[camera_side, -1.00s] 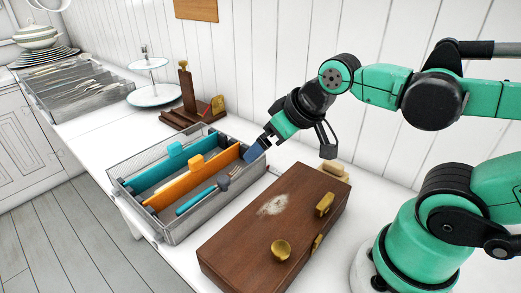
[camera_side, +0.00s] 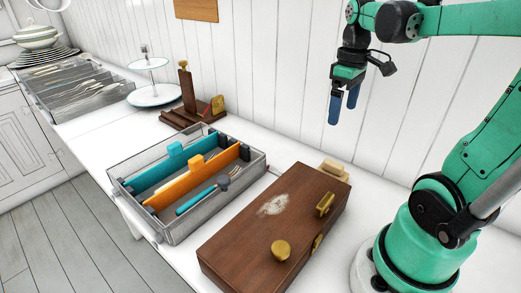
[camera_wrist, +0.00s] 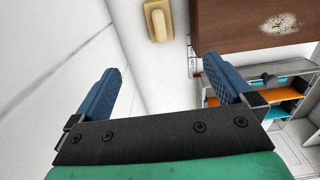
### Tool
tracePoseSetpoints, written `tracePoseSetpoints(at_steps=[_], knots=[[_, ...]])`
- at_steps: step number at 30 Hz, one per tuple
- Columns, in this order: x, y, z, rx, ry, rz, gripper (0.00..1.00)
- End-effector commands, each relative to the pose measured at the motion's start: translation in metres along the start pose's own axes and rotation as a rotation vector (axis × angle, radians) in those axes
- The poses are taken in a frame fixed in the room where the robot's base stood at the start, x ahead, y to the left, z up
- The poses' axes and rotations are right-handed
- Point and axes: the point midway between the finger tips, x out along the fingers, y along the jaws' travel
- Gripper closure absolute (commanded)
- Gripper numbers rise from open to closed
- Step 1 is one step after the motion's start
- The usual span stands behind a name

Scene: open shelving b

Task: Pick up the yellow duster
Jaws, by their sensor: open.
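The yellow duster (camera_side: 335,169) looks like a small pale-yellow block with a tan back. It lies on the white counter behind the wooden box (camera_side: 270,225), which partly hides it in the side view. In the wrist view the duster (camera_wrist: 157,20) shows at the top, ahead of and between my fingers, apart from both. My gripper (camera_side: 343,108) is open and empty, with blue fingers pointing down, well above the counter and the duster. In the wrist view my gripper (camera_wrist: 164,75) shows its two fingers spread wide.
The wooden box has brass knobs and a pale dusty patch (camera_side: 273,205) on its lid. A white panelled wall (camera_side: 270,60) rises close behind the duster.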

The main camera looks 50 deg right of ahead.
Motion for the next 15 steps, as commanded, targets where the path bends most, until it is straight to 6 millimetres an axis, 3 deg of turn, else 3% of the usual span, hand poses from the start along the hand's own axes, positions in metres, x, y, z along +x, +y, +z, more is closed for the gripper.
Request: tracePoseSetpoints(at_steps=[9, 15], knots=[[0.067, 0.000, -0.001, -0.001, 0.003, 0.002, 0.00], [0.100, 0.000, -0.001, 0.000, 0.003, 0.003, 0.00]])
